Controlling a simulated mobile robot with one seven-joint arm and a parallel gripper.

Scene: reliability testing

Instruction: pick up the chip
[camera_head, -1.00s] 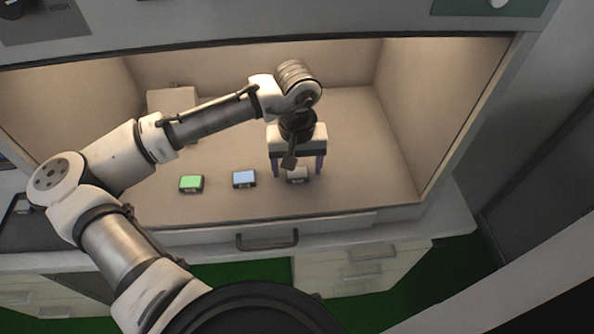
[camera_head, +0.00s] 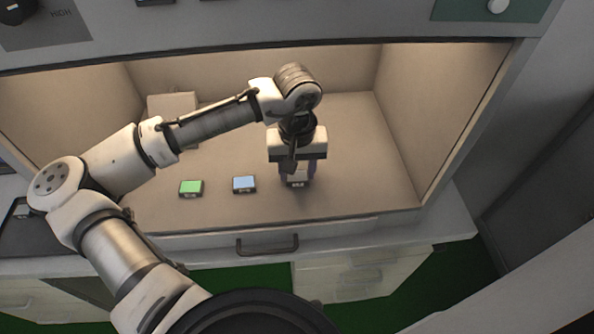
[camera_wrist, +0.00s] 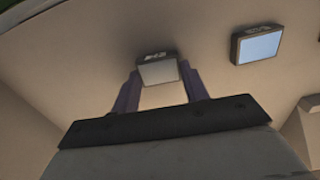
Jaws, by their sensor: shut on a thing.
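Three small dark-edged chips stand in a row on the beige floor of the lit cabinet. The green-topped chip (camera_head: 190,188) is at the left and the blue-topped chip (camera_head: 244,184) is in the middle. The third, pale-topped chip (camera_head: 297,181) is at the right, between my gripper's purple fingers (camera_head: 298,172). My gripper points down and is shut on this pale chip, which seems to be at floor level. In the wrist view the pale chip (camera_wrist: 158,70) sits between the fingertips (camera_wrist: 160,82), and the blue chip (camera_wrist: 257,45) lies apart to the right.
A pale box (camera_head: 173,103) stands at the back left of the cabinet. The cabinet's right wall (camera_head: 440,110) and the front ledge (camera_head: 340,222) bound the space. The floor right of my gripper is clear.

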